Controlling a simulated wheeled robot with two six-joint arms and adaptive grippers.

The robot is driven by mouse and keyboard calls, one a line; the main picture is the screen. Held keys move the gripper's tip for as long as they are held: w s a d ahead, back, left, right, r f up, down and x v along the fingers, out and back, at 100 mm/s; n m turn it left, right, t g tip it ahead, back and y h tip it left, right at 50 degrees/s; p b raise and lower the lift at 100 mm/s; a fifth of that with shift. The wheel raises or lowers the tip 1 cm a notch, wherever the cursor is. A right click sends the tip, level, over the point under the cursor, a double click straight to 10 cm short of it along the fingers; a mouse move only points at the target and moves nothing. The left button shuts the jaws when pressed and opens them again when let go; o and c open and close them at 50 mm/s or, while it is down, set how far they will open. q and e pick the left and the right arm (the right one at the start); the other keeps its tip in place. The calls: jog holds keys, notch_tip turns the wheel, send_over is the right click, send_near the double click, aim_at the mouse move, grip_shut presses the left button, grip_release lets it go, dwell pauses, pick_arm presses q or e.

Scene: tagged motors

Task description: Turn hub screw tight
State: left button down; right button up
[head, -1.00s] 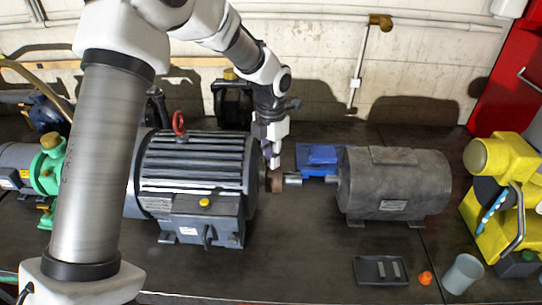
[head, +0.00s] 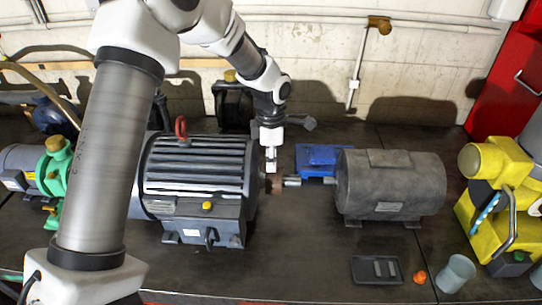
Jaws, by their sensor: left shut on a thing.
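A large dark grey finned motor (head: 195,170) with a red lifting eye stands left of centre. A brown hub (head: 273,184) sits at the right end of this motor, on the line of its shaft. A short metal shaft end (head: 292,181) shows just right of the hub. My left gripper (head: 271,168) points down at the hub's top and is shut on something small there. I cannot make out the hub screw; the fingers hide that spot. My right gripper is not in view.
A black tray (head: 377,270), an orange piece (head: 420,277) and a grey cup (head: 456,273) lie in front. A yellow machine (head: 495,200) stands far right.

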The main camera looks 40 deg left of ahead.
pick_arm(q)
jog(key=m, duration=0.2)
jog(key=m+p, duration=0.1)
jog(key=shift+r+m, duration=0.2)
jog(key=shift+m, duration=0.2)
jog(key=m+p, duration=0.1)
jog(key=m, duration=0.2)
jog(key=shift+w+m+p, duration=0.1)
jog(key=shift+m+p, duration=0.2)
jog(key=m+p, duration=0.1)
jog(key=m, duration=0.2)
jog(key=shift+m, duration=0.3)
jog(key=m+p, duration=0.1)
jog(key=m, duration=0.3)
jog(key=shift+m, duration=0.3)
jog(key=m+p, duration=0.1)
jog(key=m, duration=0.2)
jog(key=shift+m, duration=0.3)
jog(key=m+p, duration=0.1)
jog(key=m, duration=0.3)
jog(key=shift+w+m, duration=0.1)
jog(key=shift+m, duration=0.2)
jog(key=m, duration=0.3)
jog(key=shift+m+p, duration=0.3)
jog(key=shift+p, duration=0.1)
jog(key=shift+f+m, duration=0.1)
jog(key=shift+m, duration=1.7)
